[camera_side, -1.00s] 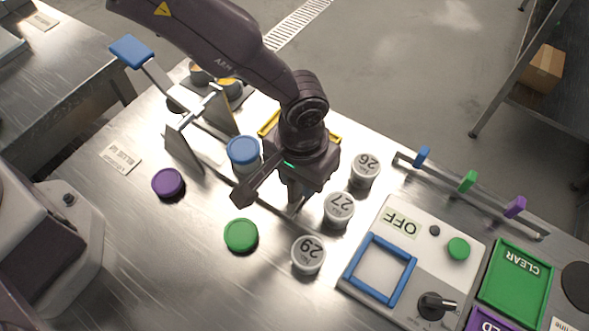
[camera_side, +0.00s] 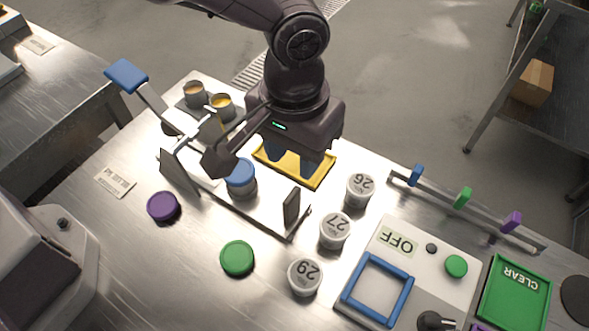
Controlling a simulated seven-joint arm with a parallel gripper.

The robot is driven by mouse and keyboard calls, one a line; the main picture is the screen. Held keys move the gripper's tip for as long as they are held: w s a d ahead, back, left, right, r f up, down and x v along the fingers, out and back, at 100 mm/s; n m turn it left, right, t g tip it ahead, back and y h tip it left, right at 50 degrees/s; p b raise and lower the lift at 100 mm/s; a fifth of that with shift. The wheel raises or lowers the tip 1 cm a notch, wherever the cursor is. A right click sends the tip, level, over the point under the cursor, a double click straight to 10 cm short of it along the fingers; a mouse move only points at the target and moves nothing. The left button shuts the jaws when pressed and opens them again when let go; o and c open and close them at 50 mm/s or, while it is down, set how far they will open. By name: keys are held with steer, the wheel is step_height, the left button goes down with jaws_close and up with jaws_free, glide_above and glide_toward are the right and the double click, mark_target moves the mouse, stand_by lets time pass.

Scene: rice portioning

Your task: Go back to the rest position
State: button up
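My gripper (camera_side: 292,160) hangs fingers-down over the yellow tray (camera_side: 322,179) behind the jars. Its two dark blue fingers are apart with nothing visible between them. A dark bracket on my gripper reaches left, close to a jar with a blue lid (camera_side: 240,172), and partly covers the area beside it. That jar stands upright in a white rack (camera_side: 258,213) with grey end plates, apart from my fingers. How high my fingers are above the tray is hard to tell.
Jars marked 26 (camera_side: 360,189), 27 (camera_side: 335,230) and 29 (camera_side: 305,276) stand right of the rack. A purple lid (camera_side: 163,207) and green lid (camera_side: 237,258) lie in front. A switch panel (camera_side: 400,237) reading OFF and a green tray (camera_side: 514,291) are at right.

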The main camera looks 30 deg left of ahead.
steer(key=shift+r, duration=0.7)
steer(key=s+a+r+t, duration=0.2)
steer(key=s+a+r, duration=0.2)
steer(key=a, duration=0.6)
steer(key=s+a+r+t, duration=0.1)
steer(key=s+a+r, duration=0.4)
steer(key=a, duration=0.5)
steer(key=s+a+r+t, duration=0.2)
steer(key=s+a+r, duration=0.3)
steer(key=a, duration=0.6)
step_height(320, 180, up, 2)
steer(key=shift+r+t, duration=0.25)
steer(key=shift+t, duration=0.05)
